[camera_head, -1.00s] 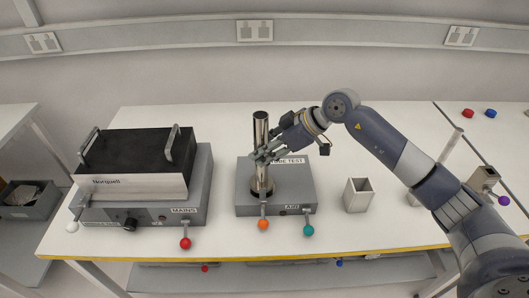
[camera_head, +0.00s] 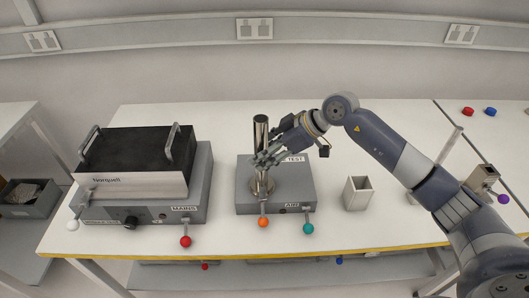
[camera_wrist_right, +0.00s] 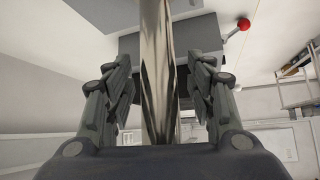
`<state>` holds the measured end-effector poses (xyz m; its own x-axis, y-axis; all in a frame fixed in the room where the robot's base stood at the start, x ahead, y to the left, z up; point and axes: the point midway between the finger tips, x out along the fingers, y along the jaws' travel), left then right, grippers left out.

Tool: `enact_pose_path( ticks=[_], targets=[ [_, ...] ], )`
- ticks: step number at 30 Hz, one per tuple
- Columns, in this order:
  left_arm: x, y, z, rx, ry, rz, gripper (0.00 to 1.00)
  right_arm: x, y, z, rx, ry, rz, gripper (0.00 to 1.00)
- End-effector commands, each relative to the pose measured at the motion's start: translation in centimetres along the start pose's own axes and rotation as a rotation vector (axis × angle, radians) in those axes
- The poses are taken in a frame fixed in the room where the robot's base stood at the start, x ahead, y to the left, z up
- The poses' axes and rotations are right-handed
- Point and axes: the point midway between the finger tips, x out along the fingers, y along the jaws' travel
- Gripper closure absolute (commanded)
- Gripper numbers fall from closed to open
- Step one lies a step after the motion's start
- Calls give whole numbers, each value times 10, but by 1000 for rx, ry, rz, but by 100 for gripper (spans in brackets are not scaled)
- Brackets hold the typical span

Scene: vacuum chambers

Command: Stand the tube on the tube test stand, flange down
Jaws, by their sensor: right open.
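The tube (camera_head: 261,135) is a shiny metal cylinder standing upright on the left part of the grey tube test stand (camera_head: 298,185). Its wider round base rests on the stand's top. My right gripper (camera_head: 264,160) is at the tube's middle height, with its fingers around it. In the right wrist view the tube (camera_wrist_right: 157,70) runs between the two fingers of the gripper (camera_wrist_right: 160,95), with gaps on both sides, so the gripper is open. The fingers hide part of the tube and of the stand's label in the head view. My left gripper is not in view.
A grey unit with a black-topped box (camera_head: 135,160) stands to the left. An orange knob (camera_head: 263,222) and a teal knob (camera_head: 308,229) stick out at the stand's front. An open square container (camera_head: 357,193) stands to the right. The table front between them is clear.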

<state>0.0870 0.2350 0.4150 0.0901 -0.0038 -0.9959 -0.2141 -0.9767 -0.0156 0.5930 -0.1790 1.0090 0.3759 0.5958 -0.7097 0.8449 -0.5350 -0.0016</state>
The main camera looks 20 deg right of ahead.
Motion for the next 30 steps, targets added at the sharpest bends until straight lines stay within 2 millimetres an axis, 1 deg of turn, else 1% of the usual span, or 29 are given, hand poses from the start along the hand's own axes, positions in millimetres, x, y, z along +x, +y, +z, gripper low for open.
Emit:
enact_pose_path(
  ticks=[5, 12, 15, 18, 21, 30],
  targets=[
    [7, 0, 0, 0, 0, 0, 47, -30, 2, 2, -1, -2, 7, 50],
    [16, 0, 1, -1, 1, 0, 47, -82, 2, 2, -1, -2, 6, 50],
    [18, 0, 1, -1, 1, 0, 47, -99, 1, 2, 0, -2, 5, 50],
    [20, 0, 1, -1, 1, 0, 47, -110, 1, 1, 0, -2, 3, 50],
    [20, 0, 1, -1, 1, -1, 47, -116, 1, 1, 0, -2, 3, 50],
    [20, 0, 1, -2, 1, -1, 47, -118, 0, 0, 0, -1, 1, 50]
  ],
)
